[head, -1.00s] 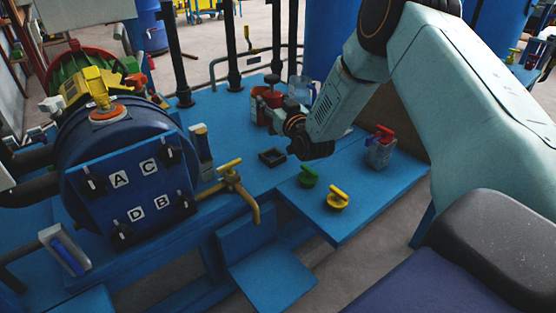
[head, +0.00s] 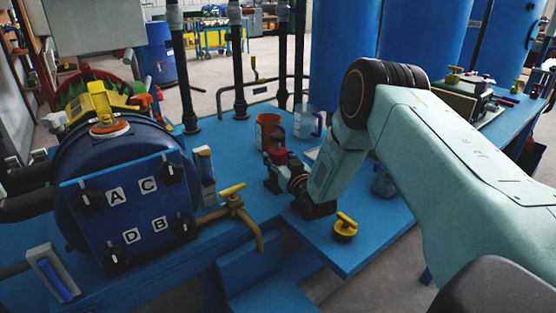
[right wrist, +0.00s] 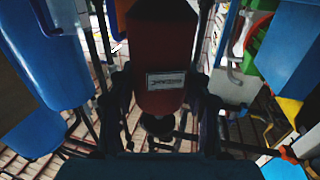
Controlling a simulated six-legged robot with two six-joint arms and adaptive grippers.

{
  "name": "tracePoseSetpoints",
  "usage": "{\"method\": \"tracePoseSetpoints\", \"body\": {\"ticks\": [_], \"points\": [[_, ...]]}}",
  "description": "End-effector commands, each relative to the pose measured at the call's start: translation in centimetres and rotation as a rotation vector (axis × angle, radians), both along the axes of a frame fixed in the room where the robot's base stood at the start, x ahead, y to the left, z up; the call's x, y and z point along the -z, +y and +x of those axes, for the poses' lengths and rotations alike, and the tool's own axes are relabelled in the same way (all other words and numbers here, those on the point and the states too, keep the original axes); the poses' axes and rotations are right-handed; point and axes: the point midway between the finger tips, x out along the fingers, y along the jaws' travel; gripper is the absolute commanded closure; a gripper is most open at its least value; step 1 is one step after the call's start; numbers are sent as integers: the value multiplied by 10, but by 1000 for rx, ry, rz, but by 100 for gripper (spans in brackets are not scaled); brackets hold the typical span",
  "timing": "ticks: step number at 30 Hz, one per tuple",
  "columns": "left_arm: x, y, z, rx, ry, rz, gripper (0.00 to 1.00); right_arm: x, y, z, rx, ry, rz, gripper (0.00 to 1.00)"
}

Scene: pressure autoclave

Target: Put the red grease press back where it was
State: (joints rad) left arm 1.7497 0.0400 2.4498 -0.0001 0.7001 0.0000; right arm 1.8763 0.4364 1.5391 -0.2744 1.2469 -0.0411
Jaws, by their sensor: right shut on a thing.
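The red grease press (head: 279,157) is in my right gripper (head: 277,171), at the middle of the blue bench in the head view. In the right wrist view the red body of the press (right wrist: 163,55), with a white label, fills the space between the fingers (right wrist: 163,112). The right gripper is shut on it. A dark shape just below the press is where the square black holder lies; gripper and press largely hide it. I cannot tell whether the press touches the holder. My left gripper is not in view.
A red container (head: 268,131) and a clear jug (head: 308,122) stand close behind the press. A yellow-handled piece (head: 345,228) is on the front ledge. The blue autoclave (head: 125,185) and a yellow tap (head: 233,197) are to the left.

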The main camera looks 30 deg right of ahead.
Motion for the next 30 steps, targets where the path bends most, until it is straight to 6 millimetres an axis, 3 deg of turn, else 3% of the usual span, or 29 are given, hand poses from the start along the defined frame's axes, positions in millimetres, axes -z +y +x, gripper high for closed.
{"method": "tracePoseSetpoints", "body": {"ticks": [6, 7, 14, 27, 30], "points": [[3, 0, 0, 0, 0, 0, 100, 3, 0, 1, 0, -5, -1, 100], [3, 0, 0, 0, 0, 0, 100, 5, 0, 0, 0, 0, 0, 51], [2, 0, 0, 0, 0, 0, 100, 4, 0, 0, 0, 1, 0, 31], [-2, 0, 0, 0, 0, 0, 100, -3, 0, 0, 0, -1, 0, 29], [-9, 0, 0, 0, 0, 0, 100, -1, 2, -16, 0, 4, 3, 29]]}}
